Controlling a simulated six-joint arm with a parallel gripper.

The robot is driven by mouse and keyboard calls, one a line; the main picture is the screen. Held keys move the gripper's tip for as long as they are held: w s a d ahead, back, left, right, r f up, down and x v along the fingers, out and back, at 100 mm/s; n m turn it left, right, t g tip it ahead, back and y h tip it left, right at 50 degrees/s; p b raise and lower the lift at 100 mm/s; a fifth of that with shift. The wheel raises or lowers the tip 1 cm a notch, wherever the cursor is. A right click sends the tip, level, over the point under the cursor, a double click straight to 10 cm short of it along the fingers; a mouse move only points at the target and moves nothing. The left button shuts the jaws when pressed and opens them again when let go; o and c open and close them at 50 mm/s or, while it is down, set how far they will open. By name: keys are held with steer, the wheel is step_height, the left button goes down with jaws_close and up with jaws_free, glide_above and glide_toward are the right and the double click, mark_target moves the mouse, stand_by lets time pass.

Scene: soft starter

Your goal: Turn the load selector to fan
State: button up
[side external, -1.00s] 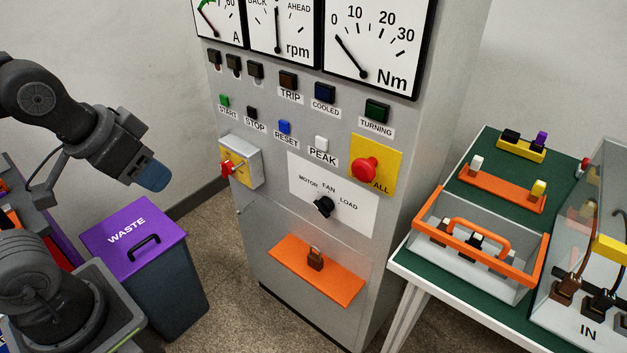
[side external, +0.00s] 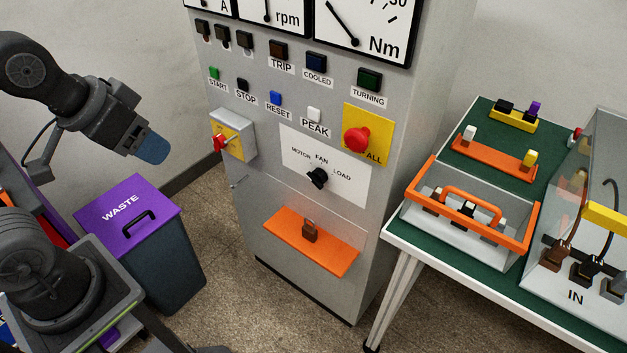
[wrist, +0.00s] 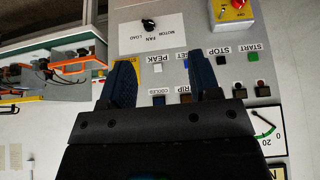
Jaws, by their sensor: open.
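The load selector (side external: 317,178) is a small black rotary knob on a white plate (side external: 350,188) on the grey cabinet. MOTOR stands up-left of it, FAN above it, LOAD to the right. I cannot tell for sure which label it points to. The knob also shows in the wrist view (wrist: 148,24), where the labels are upside down. My gripper (side external: 153,150) is left of the cabinet, well apart from the knob. In the wrist view its two dark blue fingers (wrist: 162,75) are spread, with nothing held between them.
A red mushroom button (side external: 356,139) on yellow sits above right of the selector. A red-handled switch box (side external: 233,137) sticks out at left. An orange shelf (side external: 312,242) with a padlock juts out below. A waste bin (side external: 168,245) stands under my gripper; a green table (side external: 450,268) is at right.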

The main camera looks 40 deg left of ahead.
steer(key=shift+o, duration=1)
steer(key=w+d+f+n+t, duration=0.1)
steer(key=w+f, duration=0.1)
steer(key=w, duration=0.4)
steer(key=w+d+f+n+t, duration=0.1)
steer(key=w+f, duration=0.1)
steer(key=w, duration=0.3)
steer(key=shift+w+d+t+h, duration=0.3)
steer(key=shift+w+d, duration=0.05)
steer(key=shift+d, duration=0.05)
steer(key=w+d+f+n+t, duration=0.3)
steer(key=w+f, duration=0.5)
steer(key=w, duration=0.1)
steer(key=n+t, duration=0.3)
glide_toward(312, 181)
step_height(312, 181, up, 4)
steer(key=w, duration=0.1)
steer(key=s+f+n+t, duration=0.1)
steer(key=s+f+t, duration=0.35)
steer(key=f, duration=0.25)
steer(key=shift+g+y, duration=0.4)
steer(key=shift+g, duration=0.05)
steer(key=w, duration=1.3)
steer(key=shift+w+d, duration=0.1)
steer(key=shift+d, duration=0.2)
steer(key=c, duration=0.9)
